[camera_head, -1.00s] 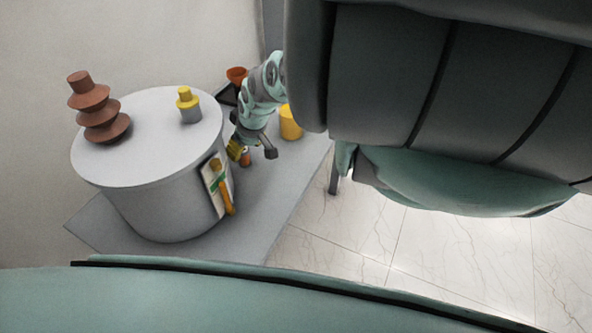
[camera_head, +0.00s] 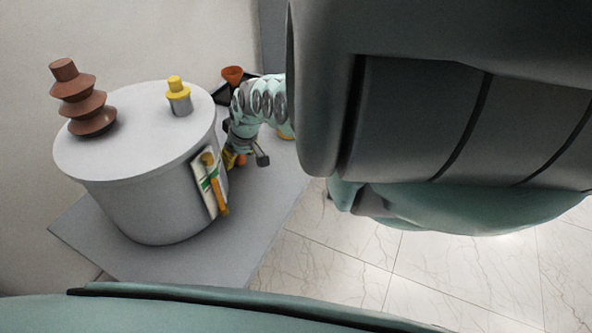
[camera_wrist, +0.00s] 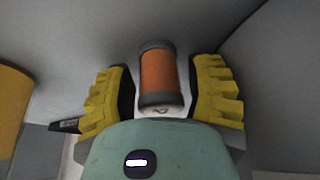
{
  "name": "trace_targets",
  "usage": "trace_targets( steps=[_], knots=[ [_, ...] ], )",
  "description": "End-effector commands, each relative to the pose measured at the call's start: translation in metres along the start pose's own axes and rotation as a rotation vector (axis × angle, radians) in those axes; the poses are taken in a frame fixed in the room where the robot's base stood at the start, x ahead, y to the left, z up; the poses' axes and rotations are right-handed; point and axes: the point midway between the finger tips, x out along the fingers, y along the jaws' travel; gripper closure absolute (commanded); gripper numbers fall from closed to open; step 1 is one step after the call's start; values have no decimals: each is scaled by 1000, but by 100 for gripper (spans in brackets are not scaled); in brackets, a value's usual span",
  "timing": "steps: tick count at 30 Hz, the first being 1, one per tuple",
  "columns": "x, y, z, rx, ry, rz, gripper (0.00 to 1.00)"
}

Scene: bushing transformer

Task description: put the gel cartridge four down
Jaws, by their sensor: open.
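In the wrist view an orange cartridge with dark grey end caps (camera_wrist: 159,72), which looks like the gel cartridge, lies between the two yellow-padded fingers of my gripper (camera_wrist: 162,92). Dark gaps show on both sides of it, so the fingers are apart from it. In the head view my gripper (camera_head: 232,158) is low beside the grey tank, over the grey platform. A small orange bit of the cartridge (camera_head: 241,160) shows beside it. I cannot tell whether the cartridge rests on the platform.
The grey cylindrical tank (camera_head: 150,205) bears a brown ribbed bushing (camera_head: 83,100) and a yellow-topped fitting (camera_head: 179,97). A panel with an orange-handled tool (camera_head: 213,185) is on its side. An orange funnel (camera_head: 232,74) stands behind. The platform front (camera_head: 215,245) is bare.

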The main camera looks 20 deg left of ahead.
Motion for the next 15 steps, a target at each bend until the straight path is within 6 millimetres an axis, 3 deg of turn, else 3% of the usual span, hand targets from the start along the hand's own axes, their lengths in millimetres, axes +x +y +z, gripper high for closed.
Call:
trace_targets(
  steps=[2, 15],
  knots=[
    [0, -1, -1, -2, 1, -1, 46],
    [0, 0, 0, -1, 1, 0, 92]
  ],
)
